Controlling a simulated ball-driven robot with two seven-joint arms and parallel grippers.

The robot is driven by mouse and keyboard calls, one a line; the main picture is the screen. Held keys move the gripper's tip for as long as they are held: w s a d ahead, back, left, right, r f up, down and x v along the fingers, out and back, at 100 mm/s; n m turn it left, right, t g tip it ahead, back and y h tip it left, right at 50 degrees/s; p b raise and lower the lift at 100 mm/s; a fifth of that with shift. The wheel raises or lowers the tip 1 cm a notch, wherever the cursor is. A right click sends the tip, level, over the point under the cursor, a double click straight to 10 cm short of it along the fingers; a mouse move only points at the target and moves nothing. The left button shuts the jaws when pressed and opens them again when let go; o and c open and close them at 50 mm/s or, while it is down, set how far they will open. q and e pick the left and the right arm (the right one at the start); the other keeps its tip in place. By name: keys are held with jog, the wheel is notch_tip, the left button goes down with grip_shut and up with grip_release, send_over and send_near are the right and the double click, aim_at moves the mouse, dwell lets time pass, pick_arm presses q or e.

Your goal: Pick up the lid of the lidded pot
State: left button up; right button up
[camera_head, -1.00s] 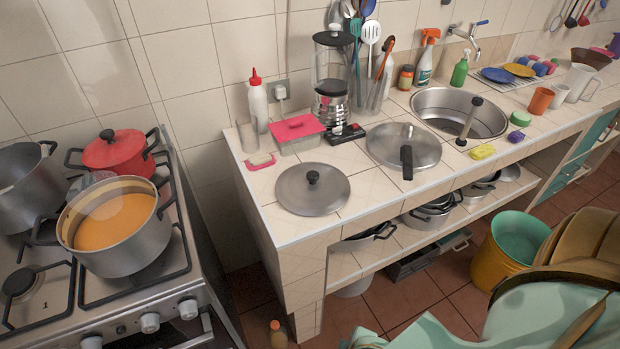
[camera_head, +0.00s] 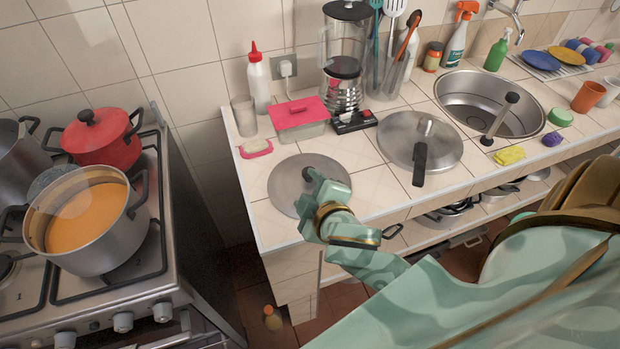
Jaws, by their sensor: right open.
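A flat round grey lid (camera_head: 284,187) with a black knob lies on the counter's front left. My right gripper (camera_head: 318,178), pale green with a gold wrist band, is over the lid's right side, its fingertips close to the knob. It is open; I cannot tell whether it touches the knob. The gripper hides the lid's right front part. A red pot (camera_head: 100,146) with a red lid (camera_head: 90,128) and black knob stands on the stove at the left. My left gripper is not in view.
A second lid (camera_head: 400,135) with a black handle lies right of the first. The sink (camera_head: 465,95) is further right.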

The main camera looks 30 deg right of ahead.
jog(key=w+a+r+n+t+y, duration=0.3)
jog(key=w+a+r+n+y, duration=0.1)
jog(key=a+r+n+y, duration=0.35)
jog(key=w+a+r+n+t+y, duration=0.35)
jog(key=a+r+y, duration=0.25)
jog(key=a+r, duration=0.4)
jog(key=s+a+r+n+g+y, duration=0.2)
jog(key=a+r+n+g+y, duration=0.3)
jog(key=n, duration=0.3)
jog(key=n+g+h+b, duration=0.2)
jog(key=n+g+h, duration=0.6)
jog(key=g+h, duration=0.7)
send_over(309, 179)
jog(key=w+d, duration=0.1)
jog(key=d, duration=0.1)
jog(key=shift+t+h, duration=0.55)
jog(key=f, duration=2.1)
jog(key=shift+a, duration=0.25)
jog(key=f, duration=0.5)
jog(key=shift+w+a+f, duration=0.2)
jog(key=shift+f, duration=0.15)
grip_shut()
